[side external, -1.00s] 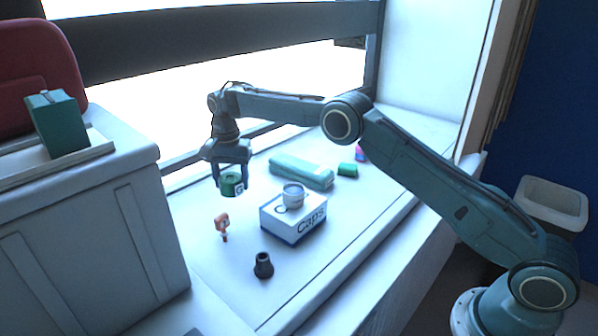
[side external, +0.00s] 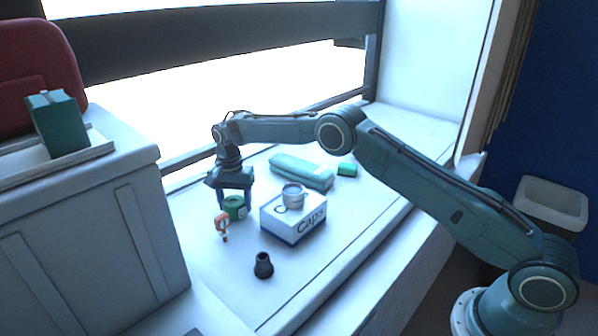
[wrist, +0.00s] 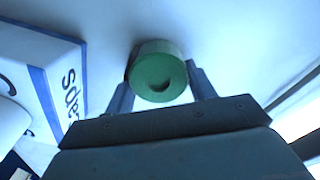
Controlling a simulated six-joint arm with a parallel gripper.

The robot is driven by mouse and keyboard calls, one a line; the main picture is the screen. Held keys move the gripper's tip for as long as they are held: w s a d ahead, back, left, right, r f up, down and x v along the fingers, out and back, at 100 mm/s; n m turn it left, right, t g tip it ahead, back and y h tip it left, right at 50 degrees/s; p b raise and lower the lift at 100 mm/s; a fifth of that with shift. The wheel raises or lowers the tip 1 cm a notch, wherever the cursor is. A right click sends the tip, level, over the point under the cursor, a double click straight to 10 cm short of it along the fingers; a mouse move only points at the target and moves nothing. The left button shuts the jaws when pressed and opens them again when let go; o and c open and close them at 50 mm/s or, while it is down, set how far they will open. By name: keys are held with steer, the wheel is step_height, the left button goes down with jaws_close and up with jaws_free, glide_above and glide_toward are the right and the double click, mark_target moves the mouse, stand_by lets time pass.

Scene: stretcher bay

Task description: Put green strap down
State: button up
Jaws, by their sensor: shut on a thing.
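The green strap (side external: 235,208) is a short green roll with a pale tag on its side. My gripper (side external: 234,203) points down and is shut on it, one finger on each side. In the side view the strap is low, at or very near the white surface (side external: 205,262); I cannot tell whether it touches. In the wrist view the strap (wrist: 158,72) sits between the two fingertips (wrist: 160,82), its round face towards the camera.
A white and blue "Caps" box (side external: 293,222) with a grey-white roll (side external: 293,196) on top stands right of my gripper. A teal case (side external: 301,171) and small green block (side external: 347,169) lie behind.

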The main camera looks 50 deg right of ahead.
mark_target(234, 200)
steer(key=shift+f, duration=0.2)
steer(key=o, duration=1)
steer(key=shift+r, duration=0.15)
step_height(234, 200, up, 12)
steer(key=shift+r, duration=0.15)
stand_by(0.6)
